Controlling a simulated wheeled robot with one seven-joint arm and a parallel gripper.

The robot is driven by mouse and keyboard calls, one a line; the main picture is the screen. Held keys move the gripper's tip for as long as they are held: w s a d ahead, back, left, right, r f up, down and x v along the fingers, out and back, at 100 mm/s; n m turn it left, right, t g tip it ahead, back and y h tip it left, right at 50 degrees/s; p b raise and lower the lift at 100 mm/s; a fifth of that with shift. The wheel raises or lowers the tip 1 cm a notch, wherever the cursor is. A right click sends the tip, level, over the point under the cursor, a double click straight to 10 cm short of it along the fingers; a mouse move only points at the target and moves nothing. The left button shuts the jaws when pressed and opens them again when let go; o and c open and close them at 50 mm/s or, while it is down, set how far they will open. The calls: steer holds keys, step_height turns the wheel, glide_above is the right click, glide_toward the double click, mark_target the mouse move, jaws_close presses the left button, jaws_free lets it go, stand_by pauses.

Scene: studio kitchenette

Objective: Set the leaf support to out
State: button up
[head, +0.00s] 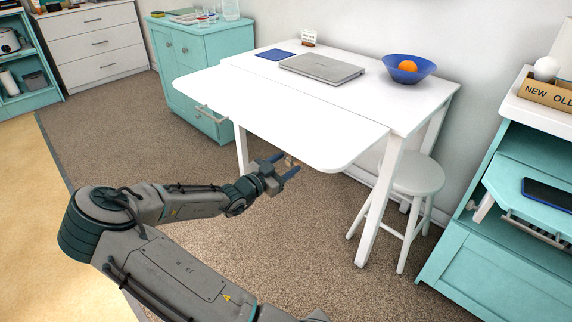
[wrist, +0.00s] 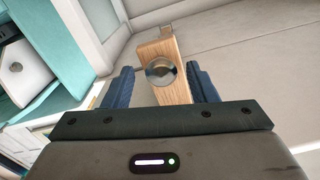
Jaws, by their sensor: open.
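The white table's leaf (head: 290,115) is up and looks level with the tabletop. The leaf support, a light wooden bar (wrist: 176,85) with a round metal knob (wrist: 161,72), shows in the wrist view. A small tan piece of it (head: 289,160) shows by the fingers in the head view, below the leaf's front edge. My gripper (head: 286,166) is open, with its blue fingers (wrist: 160,85) on either side of the bar and knob. Gaps show between fingers and wood, so it is not gripped. How far the bar reaches under the leaf is hidden.
A laptop (head: 322,68), a blue bowl (head: 408,70) with an orange ball-like fruit, and a blue mat (head: 274,55) are on the tabletop. A white stool (head: 418,176) stands under the right end. Carpet in front is clear.

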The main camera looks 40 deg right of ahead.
steer(key=s+a+p, duration=0.2)
steer(key=a+p, duration=0.1)
steer(key=a, duration=1)
